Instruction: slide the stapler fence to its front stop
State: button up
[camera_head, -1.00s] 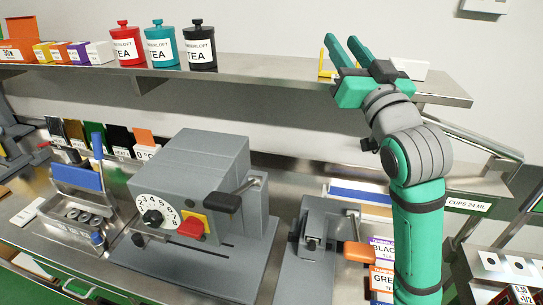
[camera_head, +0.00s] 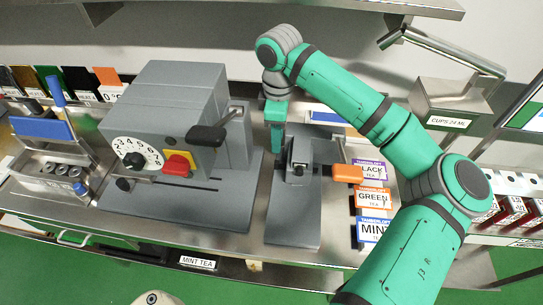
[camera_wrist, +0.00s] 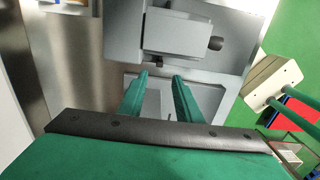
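The grey stapler (camera_head: 292,218) stands on the steel bench, right of the large grey dial machine. It has a small upright block (camera_head: 299,152) with a dark knob and an orange handle (camera_head: 347,173). In the wrist view a grey block with a dark round knob (camera_wrist: 215,43) lies beyond my fingers. I cannot tell for certain which part is the fence. My gripper (camera_head: 277,148) points down at the back left of the upright block. In the wrist view my gripper (camera_wrist: 160,75) has its two green fingers apart, with nothing seen between them. Contact with the stapler cannot be told.
The dial machine (camera_head: 175,140) with its black lever stands close on the left. Black, green and mint tea boxes (camera_head: 374,198) lie close on the right. A steel cup holder (camera_head: 445,105) is at the back right. The bench's front edge is clear before the stapler.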

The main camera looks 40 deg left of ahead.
aim_at(277, 162)
notch_tip(277, 162, down, 9)
jog(key=shift+f, duration=0.2)
jog(key=shift+c, duration=0.7)
grip_shut()
